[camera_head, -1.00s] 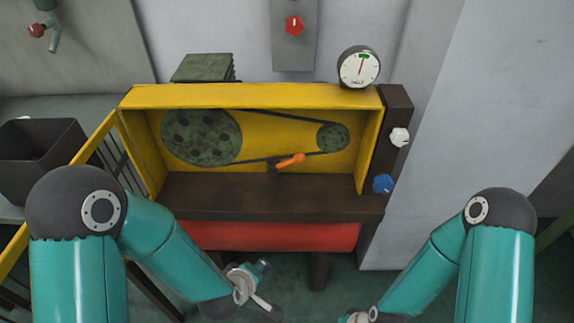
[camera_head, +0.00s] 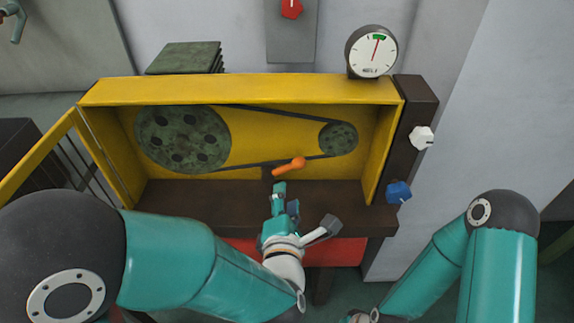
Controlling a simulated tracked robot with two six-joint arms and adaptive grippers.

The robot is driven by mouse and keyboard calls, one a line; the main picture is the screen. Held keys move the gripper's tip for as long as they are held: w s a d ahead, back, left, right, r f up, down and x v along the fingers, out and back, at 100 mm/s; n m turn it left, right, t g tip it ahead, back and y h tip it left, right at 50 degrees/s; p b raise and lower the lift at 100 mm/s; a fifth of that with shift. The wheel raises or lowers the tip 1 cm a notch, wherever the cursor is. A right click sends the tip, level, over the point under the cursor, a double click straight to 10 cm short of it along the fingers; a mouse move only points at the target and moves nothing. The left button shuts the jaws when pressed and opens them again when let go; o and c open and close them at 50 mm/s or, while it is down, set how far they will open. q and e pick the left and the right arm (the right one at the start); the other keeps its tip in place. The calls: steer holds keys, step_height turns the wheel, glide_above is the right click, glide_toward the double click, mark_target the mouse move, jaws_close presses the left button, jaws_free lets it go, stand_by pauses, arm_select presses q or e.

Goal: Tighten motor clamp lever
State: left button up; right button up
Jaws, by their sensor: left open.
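The orange clamp lever (camera_head: 289,167) sits low in the yellow housing (camera_head: 240,91), between the large green pulley (camera_head: 183,138) and the small pulley (camera_head: 338,138). It tilts up to the right from a dark pivot. The black belt (camera_head: 280,112) runs round both pulleys. My left gripper (camera_head: 300,205) is open and empty, just below the lever in the picture. One finger points up close to the lever's lower end; I cannot tell whether it touches. My right gripper is mostly cut off at the bottom edge.
A round gauge (camera_head: 371,52) stands on the housing's right top. A white knob (camera_head: 421,138) and blue knob (camera_head: 398,192) are on the dark right post. The yellow barred guard (camera_head: 42,152) stands open at the left. A red switch (camera_head: 291,8) is on the wall.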

mark_target(288, 170)
arm_select(q)
steer(key=p+x, duration=0.1)
steer(key=x, duration=1)
jaws_close()
steer(key=shift+f, duration=0.1)
